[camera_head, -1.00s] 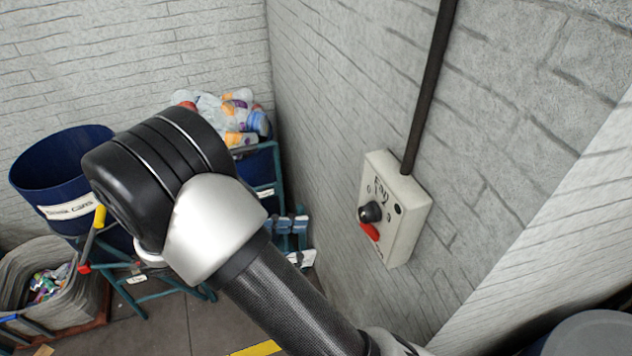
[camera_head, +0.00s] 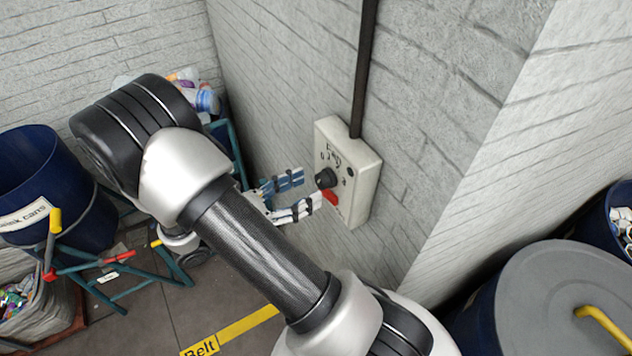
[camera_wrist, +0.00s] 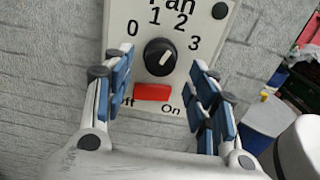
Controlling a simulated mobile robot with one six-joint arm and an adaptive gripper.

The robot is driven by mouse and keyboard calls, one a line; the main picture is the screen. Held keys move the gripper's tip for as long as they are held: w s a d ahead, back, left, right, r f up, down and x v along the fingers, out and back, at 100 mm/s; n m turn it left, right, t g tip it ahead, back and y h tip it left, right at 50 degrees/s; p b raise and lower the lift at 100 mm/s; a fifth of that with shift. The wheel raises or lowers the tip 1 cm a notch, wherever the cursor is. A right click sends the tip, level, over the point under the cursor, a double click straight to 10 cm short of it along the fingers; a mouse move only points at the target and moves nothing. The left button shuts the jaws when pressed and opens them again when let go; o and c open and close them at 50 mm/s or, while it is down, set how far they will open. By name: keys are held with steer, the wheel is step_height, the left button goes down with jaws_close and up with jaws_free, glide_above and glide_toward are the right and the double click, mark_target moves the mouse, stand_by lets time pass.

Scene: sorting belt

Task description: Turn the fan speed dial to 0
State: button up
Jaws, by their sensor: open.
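The fan speed dial (camera_head: 325,178) is a black knob on a pale control box (camera_head: 362,190) fixed to the wall. In the wrist view, the dial (camera_wrist: 158,60) is ringed by the numbers 0 to 3, and its white mark points to the upper right, toward the 2 and 3 side. My gripper (camera_head: 305,190) is open just in front of the box. In the wrist view, my gripper (camera_wrist: 161,78) has one blue-padded finger left and one right of the dial, apart from it. Nothing is between the fingers except the view of the box face.
A red switch (camera_wrist: 152,92) sits just below the dial, between the Off and On labels. A dark conduit (camera_head: 363,70) runs up from the box. Blue barrels (camera_head: 50,190) stand at the left, and a grey-lidded barrel (camera_head: 565,300) stands at the lower right.

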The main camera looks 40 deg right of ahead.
mark_target(318, 183)
steer(key=shift+x, duration=1.95)
steer(key=shift+c, duration=0.4)
steer(key=c, duration=0.9)
steer(key=shift+o, duration=0.2)
